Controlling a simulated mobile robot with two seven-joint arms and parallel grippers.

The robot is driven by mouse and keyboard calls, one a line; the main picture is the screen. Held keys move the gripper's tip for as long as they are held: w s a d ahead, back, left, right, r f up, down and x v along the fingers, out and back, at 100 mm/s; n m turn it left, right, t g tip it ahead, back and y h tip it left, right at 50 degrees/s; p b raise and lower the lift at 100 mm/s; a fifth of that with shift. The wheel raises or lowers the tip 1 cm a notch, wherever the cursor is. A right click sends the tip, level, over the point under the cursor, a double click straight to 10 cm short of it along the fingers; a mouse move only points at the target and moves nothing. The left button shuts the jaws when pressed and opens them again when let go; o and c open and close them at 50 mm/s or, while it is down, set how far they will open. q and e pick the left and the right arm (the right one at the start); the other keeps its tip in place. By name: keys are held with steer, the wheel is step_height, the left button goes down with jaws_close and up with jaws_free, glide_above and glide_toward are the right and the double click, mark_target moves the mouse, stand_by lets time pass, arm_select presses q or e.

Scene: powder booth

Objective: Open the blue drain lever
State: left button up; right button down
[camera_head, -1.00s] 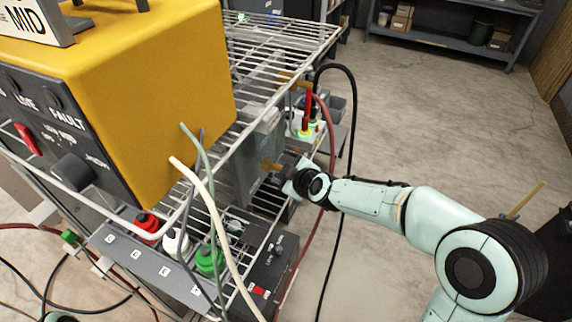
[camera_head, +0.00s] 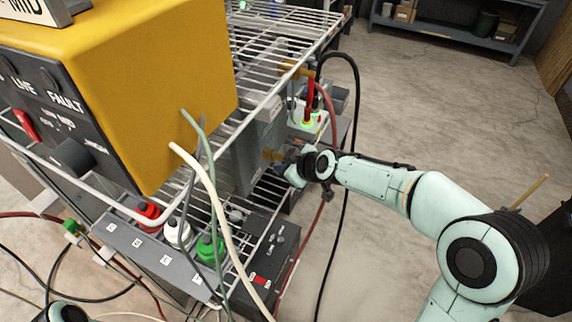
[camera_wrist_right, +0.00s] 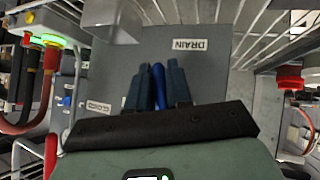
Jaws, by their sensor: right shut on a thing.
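The blue drain lever (camera_wrist_right: 159,88) shows in the right wrist view below a white DRAIN label (camera_wrist_right: 190,45) on a grey panel (camera_wrist_right: 215,75). My right gripper (camera_wrist_right: 157,72) has its two dark blue fingers on either side of the lever and is shut on it. In the head view my right gripper (camera_head: 288,168) reaches in from the right beside the wire rack, near a brass-coloured part (camera_head: 272,155). The lever is hidden there by the gripper and rack. My left gripper is not in view.
A yellow control box (camera_head: 165,85) stands on the wire rack (camera_head: 262,52). A red knob (camera_wrist_right: 289,78) is right of the panel.

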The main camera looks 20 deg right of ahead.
steer(key=shift+s+a+f+m+g+y+b, duration=0.1)
steer(key=shift+s+a+m+g+y+b, duration=0.1)
steer(key=shift+m+g+y+b, duration=0.25)
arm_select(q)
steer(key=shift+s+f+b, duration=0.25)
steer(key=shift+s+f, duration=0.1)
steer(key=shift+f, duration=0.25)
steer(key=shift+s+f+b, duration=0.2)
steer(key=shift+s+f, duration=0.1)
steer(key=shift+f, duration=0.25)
arm_select(e)
steer(key=shift+s+a+g+y, duration=0.1)
steer(key=shift+a+g+y, duration=0.15)
steer(key=shift+g, duration=0.2)
steer(key=shift+m, duration=0.25)
steer(key=c, duration=1.2)
jaws_free()
steer(key=shift+o, duration=0.2)
steer(key=shift+s, duration=0.1)
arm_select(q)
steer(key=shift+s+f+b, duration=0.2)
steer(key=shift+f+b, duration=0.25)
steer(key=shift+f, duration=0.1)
arm_select(e)
steer(key=v, duration=1.3)
steer(key=shift+d, duration=0.2)
